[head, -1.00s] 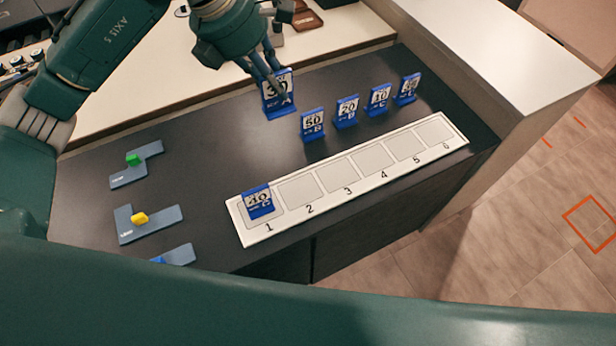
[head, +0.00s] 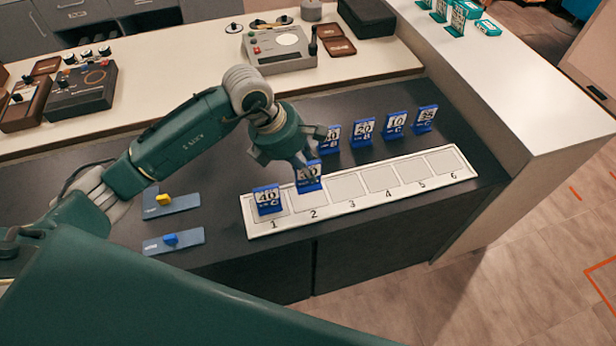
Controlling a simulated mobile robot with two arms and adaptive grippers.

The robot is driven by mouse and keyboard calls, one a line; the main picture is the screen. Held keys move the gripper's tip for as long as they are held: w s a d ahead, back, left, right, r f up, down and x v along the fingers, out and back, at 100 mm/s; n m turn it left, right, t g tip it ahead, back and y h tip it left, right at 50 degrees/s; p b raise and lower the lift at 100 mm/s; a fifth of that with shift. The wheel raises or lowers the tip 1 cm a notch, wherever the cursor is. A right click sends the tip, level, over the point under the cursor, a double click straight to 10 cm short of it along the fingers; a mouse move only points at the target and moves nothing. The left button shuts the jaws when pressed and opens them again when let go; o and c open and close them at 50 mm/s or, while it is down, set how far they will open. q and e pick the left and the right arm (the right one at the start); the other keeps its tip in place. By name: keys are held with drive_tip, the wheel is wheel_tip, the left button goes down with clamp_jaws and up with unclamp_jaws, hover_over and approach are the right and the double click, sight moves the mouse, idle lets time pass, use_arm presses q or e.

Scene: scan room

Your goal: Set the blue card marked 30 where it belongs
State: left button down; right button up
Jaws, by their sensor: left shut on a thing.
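The blue card marked 30 (head: 309,180) is upright in the fingers of my left gripper (head: 304,161), which is shut on it. It is at space 2 of the white numbered strip (head: 346,208); I cannot tell whether its foot touches the strip. The gripper covers part of its top, and its number is hard to read now. A blue card marked 40 (head: 267,199) stands on space 1. Spaces 3 to 6 are empty. My right gripper is not in view.
Several blue cards stand behind the strip, including one marked 20 (head: 362,132) and one marked 10 (head: 396,124). Grey holders with a yellow piece (head: 164,200) and a blue piece (head: 170,239) lie left of the strip. A white counter (head: 510,90) rises at the right.

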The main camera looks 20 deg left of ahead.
sight(306, 179)
use_arm(q)
drive_tip(key=shift+w+f, duration=0.1)
drive_tip(key=shift+f, duration=0.55)
wheel_tip(306, 179, down, 3)
drive_tip(key=shift+f+p, duration=0.15)
drive_tip(key=shift+p, duration=0.3)
drive_tip(key=shift+f, duration=0.6)
drive_tip(key=c, duration=1.7)
unclamp_jaws()
drive_tip(key=shift+r, duration=0.4)
drive_tip(key=shift+a+r, duration=0.2)
drive_tip(key=shift+r, duration=0.1)
drive_tip(key=b+v, duration=0.1)
drive_tip(key=v, duration=0.4)
drive_tip(key=b+v, duration=0.1)
drive_tip(key=v, duration=0.5)
drive_tip(key=shift+s, duration=0.25)
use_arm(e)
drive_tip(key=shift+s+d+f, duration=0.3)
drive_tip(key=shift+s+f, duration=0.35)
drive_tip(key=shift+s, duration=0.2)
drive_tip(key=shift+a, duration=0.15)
